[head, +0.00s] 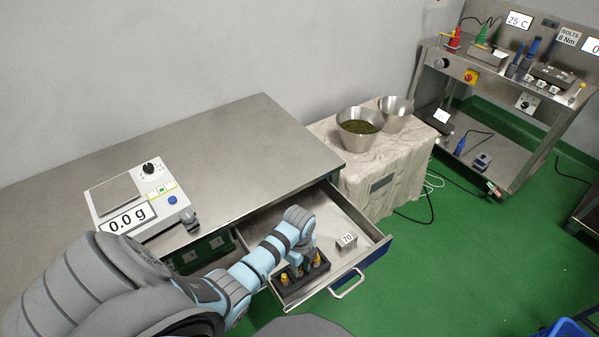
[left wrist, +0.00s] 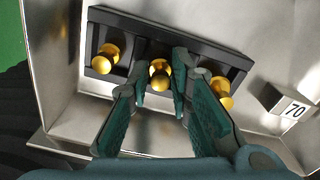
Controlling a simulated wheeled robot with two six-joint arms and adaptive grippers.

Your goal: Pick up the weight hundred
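Three brass weights with round knobs stand in a black holder in the open drawer: a left one (left wrist: 106,59), a middle one (left wrist: 160,73) and a right one (left wrist: 221,91) in the left wrist view. No markings on them are legible, so I cannot tell which is the hundred. The holder (left wrist: 125,22) also shows in the head view (head: 289,292), partly hidden by my arm. My left gripper (left wrist: 161,66) points down into the holder, with its fingers apart on either side of the middle weight. I cannot tell if they touch it. My right gripper is not in view.
The drawer (head: 345,207) has raised metal walls and a front handle (head: 348,284). A small block marked 70 (head: 346,243) lies right of the holder. A scale reading 0.0 g (head: 128,219) stands on the steel table (head: 235,150). Two metal bowls stand at the right.

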